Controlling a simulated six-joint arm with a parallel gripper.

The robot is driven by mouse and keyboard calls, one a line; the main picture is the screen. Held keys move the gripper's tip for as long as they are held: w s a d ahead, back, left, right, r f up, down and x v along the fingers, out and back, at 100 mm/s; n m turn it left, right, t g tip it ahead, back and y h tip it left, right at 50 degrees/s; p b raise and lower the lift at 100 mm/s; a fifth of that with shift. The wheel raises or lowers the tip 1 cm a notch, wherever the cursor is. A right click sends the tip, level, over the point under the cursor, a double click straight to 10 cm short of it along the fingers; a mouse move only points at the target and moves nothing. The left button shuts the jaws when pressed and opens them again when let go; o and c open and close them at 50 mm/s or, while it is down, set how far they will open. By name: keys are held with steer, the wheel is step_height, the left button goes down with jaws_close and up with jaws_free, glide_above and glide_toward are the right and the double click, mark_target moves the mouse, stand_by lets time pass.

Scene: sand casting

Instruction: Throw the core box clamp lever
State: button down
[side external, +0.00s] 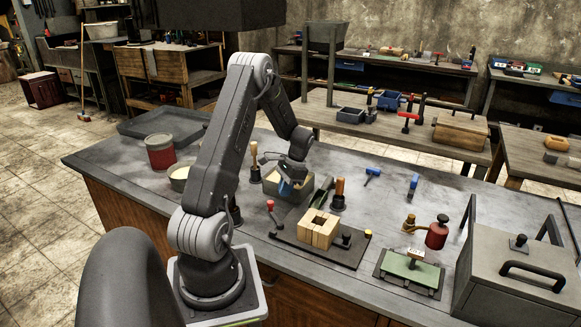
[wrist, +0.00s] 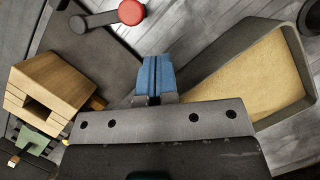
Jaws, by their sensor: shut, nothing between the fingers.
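The wooden core box (side external: 318,229) stands on a dark base plate (side external: 338,257). A lever with a red ball knob (side external: 270,204) rises at the plate's left end and looks like the clamp lever. In the wrist view, the lever's dark arm (wrist: 100,20) runs to its red knob (wrist: 131,12) at the top, and the core box (wrist: 52,88) is at left.
The grey box (side external: 296,196) of sand (wrist: 262,80) lies close beside my gripper. Wooden-handled tools (side external: 339,192) stand behind the core box. A green pattern plate (side external: 410,269), red canister (side external: 437,233) and large grey case (side external: 515,285) are to the right.

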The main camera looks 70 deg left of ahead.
steer(key=a+v, duration=0.1)
steer(key=v, duration=0.9)
steer(key=w+d+m+y, duration=0.1)
steer(key=d+m+y, duration=0.1)
steer(key=d+m, duration=0.45)
steer(key=shift+n, duration=0.45)
steer(key=x, duration=0.6)
steer(key=d+x, duration=0.1)
steer(key=x, duration=0.3)
steer(key=shift+w+f, duration=0.15)
steer(key=shift+w, duration=0.1)
steer(key=s, duration=0.1)
steer(key=s+a, duration=0.1)
steer(key=s, duration=0.1)
steer(key=shift+s+a, duration=0.15)
steer(key=shift+s, duration=0.2)
steer(key=shift+s, duration=0.1)
steer(key=shift+s+a+n, duration=0.15)
steer(key=shift+s+n, duration=0.55)
steer(key=shift+h, duration=0.3)
